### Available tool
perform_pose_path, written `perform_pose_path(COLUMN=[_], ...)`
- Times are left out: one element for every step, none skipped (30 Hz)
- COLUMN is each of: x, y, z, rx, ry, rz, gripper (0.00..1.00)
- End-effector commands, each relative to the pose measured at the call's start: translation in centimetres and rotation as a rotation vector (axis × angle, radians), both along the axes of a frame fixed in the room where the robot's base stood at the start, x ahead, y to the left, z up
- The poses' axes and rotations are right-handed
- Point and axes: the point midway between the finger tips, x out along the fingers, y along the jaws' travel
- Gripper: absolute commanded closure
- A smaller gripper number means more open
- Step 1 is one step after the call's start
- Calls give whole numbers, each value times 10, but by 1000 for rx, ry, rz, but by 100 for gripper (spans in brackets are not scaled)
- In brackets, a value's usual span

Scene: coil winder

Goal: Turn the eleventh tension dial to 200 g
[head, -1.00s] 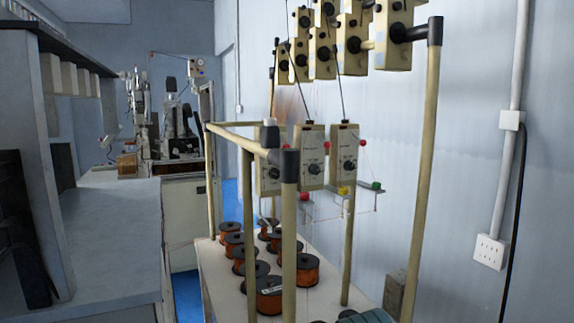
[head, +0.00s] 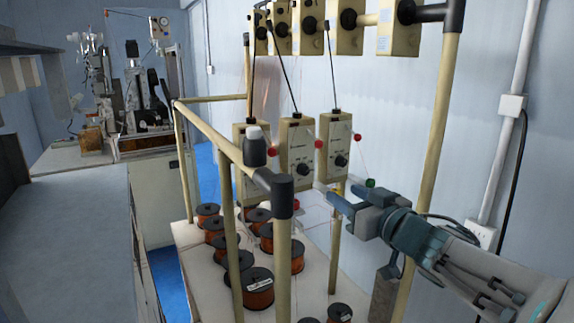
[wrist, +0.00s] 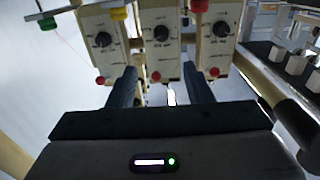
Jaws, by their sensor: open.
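Three cream tension boxes hang in the lower row of the rack, each with a black dial. In the head view the right box's dial (head: 341,160) and the middle box's dial (head: 312,161) show; a dark bottle-like shape partly covers the left box (head: 240,165). I cannot tell which dial is the eleventh, nor read the scales. My gripper (head: 339,207) is open and empty, lower right of the boxes and apart from them. The wrist view shows a left dial (wrist: 103,39), a middle dial (wrist: 161,33) and a right dial (wrist: 221,29) beyond the open fingers (wrist: 160,88).
More boxes (head: 345,30) hang on the upper rail. Beige rack posts (head: 283,260) stand in front of and beside the lower boxes. Copper wire spools (head: 257,288) stand on the white table below. Small red balls (head: 274,150) and a green one (head: 370,183) sit near the boxes.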

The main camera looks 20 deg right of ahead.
Motion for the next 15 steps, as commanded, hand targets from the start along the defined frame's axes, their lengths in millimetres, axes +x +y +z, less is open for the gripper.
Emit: perform_pose_path(x=[2, 4, 8, 11, 15, 21, 25, 30, 37, 42, 47, 54, 59, 64, 70], y=[1, 2, 3, 4, 5, 6, 7, 8, 9, 10, 11, 12, 13, 14, 15], z=[0, 0, 0, 0, 0, 0, 0, -1, 0, 0, 0, 0, 0, 1, 0], rx=[1, 1, 1, 1, 1, 1, 1, 0, 0, 0, -1, 0, 0, 1, -1], ry=[0, 1, 1, 1, 1, 2, 2, 3, 3, 3, 3, 3, 3, 2, 3], rz=[6, 8, 9, 9, 10, 10, 10, 10, 9, 9, 8, 8, 8, 7, 7], gripper=[54, 54, 54, 54, 54, 54, 54, 54, 54, 54, 54, 54, 54, 54, 54])
